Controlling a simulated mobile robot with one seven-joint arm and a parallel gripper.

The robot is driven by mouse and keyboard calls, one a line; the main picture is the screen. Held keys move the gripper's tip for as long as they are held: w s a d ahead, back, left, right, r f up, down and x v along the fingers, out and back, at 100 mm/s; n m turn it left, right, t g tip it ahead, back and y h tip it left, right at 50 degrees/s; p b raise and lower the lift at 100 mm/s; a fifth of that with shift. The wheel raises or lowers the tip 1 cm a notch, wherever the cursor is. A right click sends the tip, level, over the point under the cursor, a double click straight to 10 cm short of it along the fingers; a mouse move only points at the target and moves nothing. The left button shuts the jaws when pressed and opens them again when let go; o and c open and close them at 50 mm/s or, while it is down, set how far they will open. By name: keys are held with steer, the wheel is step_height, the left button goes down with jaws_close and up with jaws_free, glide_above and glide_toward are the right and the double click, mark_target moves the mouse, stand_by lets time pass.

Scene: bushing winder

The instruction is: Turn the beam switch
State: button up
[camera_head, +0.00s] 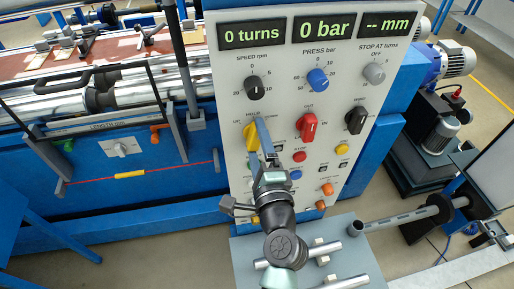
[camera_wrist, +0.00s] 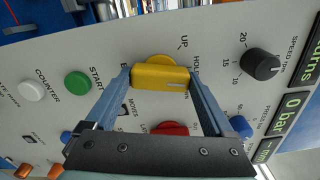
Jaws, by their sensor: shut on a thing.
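The beam switch is a yellow rotary knob (camera_wrist: 160,77) on the grey control panel, beside the words UP and HOLD. In the wrist view its bar-shaped handle lies across the picture, with a light mark at its right end on the HOLD side. My gripper (camera_wrist: 161,75) is shut on this handle, one blue finger at each end. In the head view the yellow knob (camera_head: 252,138) shows at the left of the panel, partly hidden by my gripper (camera_head: 259,132). The lettering beside the right finger is partly covered.
Close by on the panel are a red knob (camera_head: 307,126), a black speed knob (camera_head: 255,86), a blue press knob (camera_head: 318,79) and a green start button (camera_wrist: 78,84). The displays read 0 turns, 0 bar and -- mm. A grey shelf (camera_head: 244,250) with metal parts stands below.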

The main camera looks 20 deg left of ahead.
steer(key=shift+f+n+b, duration=0.1)
steer(key=shift+n+b, duration=0.75)
steer(key=shift+n, duration=0.35)
steer(key=o, duration=1.1)
steer(key=shift+s, duration=0.1)
steer(key=b+v, duration=0.4)
steer(key=v, duration=0.9)
